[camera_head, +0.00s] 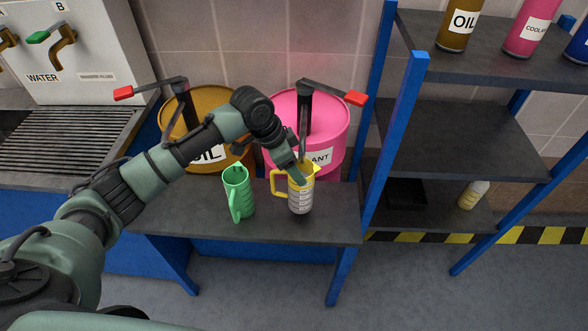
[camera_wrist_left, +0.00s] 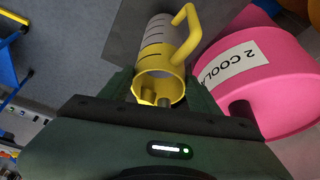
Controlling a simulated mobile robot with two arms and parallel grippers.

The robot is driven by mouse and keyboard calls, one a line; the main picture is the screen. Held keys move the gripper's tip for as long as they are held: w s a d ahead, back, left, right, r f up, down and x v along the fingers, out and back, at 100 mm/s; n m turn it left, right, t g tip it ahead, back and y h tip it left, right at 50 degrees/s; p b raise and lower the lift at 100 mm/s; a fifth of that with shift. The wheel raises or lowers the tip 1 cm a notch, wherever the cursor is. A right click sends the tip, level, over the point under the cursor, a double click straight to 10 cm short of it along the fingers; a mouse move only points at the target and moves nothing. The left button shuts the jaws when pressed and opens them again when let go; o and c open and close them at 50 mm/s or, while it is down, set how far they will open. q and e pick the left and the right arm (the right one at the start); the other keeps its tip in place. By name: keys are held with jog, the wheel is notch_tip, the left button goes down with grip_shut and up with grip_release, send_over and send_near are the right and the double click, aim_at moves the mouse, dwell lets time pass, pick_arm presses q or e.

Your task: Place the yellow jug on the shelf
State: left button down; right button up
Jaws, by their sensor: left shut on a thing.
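The yellow jug (camera_head: 302,190), with a pale graduated body and a yellow rim and handle, is upright at the bench in front of the pink coolant drum. My left gripper (camera_head: 299,172) reaches it from above and is shut on it near the rim. In the left wrist view the jug (camera_wrist_left: 162,86) lies between the fingers, its handle pointing up and right. I cannot tell whether its base touches the bench. The shelf (camera_head: 450,140) is a dark rack with blue posts on the right. My right gripper is not in view.
A green jug (camera_head: 238,192) stands left of the yellow one on the bench (camera_head: 180,222). The oil drum (camera_head: 186,110) and pink coolant drum (camera_head: 335,135) are behind. Bottles line the top shelf. A black tray (camera_head: 406,194) and pale bottle (camera_head: 473,194) are low down. The middle shelf looks clear.

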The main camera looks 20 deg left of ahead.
pick_arm(q)
jog(key=f, duration=0.1)
jog(key=w+f+p, duration=0.1)
jog(key=f, duration=0.1)
jog(key=shift+w+a+f, duration=0.1)
jog(key=shift+a+f, duration=0.05)
jog(key=shift+f, duration=0.05)
jog(key=shift+c, duration=1.8)
grip_release()
jog(key=shift+f, duration=0.1)
jog(key=b+v, duration=0.1)
jog(key=v, duration=1.1)
